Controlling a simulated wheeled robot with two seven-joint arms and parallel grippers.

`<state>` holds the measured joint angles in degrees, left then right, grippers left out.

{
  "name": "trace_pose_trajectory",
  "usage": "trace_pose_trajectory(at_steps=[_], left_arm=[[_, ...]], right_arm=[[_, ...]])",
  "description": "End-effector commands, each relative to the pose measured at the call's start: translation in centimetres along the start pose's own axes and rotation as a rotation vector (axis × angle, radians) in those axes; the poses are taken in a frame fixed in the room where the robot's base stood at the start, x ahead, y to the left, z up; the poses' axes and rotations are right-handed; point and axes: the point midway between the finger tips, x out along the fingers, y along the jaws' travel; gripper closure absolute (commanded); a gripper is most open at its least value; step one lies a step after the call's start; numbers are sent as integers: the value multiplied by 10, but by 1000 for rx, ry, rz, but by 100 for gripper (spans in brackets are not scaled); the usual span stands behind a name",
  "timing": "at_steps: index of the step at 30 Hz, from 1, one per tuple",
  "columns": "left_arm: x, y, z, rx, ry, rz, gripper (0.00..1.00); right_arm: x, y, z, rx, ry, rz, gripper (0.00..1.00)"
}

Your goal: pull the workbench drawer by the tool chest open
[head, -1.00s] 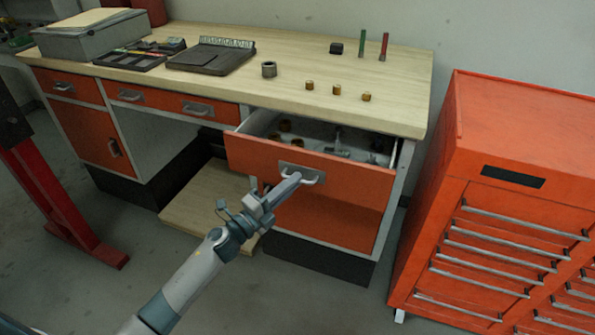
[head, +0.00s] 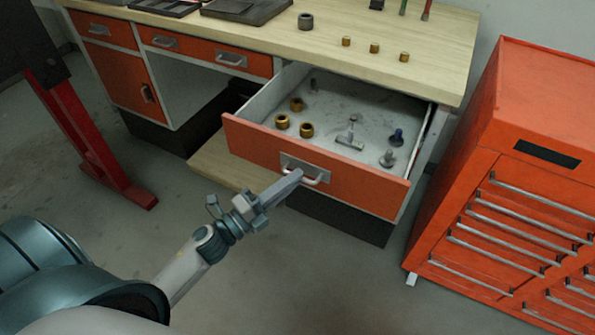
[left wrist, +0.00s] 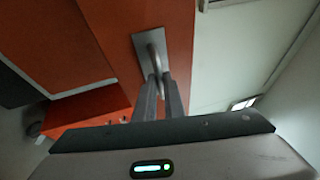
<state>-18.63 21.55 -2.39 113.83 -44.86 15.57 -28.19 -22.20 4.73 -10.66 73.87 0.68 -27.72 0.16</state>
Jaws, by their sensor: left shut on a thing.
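The workbench drawer (head: 350,190) by the tool chest has an orange front and stands well out from the bench. Inside it lie several brass fittings (head: 306,130), a metal tee-shaped part (head: 350,136) and other small metal parts. Its handle (head: 316,182) is a grey metal bow on a plate. My left gripper (head: 297,178) is shut on the handle, reaching in from the lower left. The left wrist view shows both fingers (left wrist: 160,90) on the handle (left wrist: 155,52) against the orange front. My right gripper is not in view.
The orange tool chest (head: 545,120) stands right of the bench, with a narrow gap to the drawer. A red post (head: 85,140) stands at left. Small brass pieces (head: 375,48) lie on the benchtop (head: 440,70). Floor in front is clear.

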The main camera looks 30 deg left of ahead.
Motion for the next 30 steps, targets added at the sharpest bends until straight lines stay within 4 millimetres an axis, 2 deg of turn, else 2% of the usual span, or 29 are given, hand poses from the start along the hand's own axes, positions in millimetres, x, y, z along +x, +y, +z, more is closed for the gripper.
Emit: trace_pose_trajectory(at_steps=[14, 15, 16, 30], left_arm=[[-5, 0, -1, 0, -1, 1, 100], [-5, 0, -1, 0, -1, 1, 81], [-5, 0, -1, 0, -1, 1, 74], [-5, -1, -2, 0, -1, 0, 72]], right_arm=[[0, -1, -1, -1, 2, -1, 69], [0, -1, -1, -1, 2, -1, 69], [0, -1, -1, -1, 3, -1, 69], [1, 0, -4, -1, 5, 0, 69]])
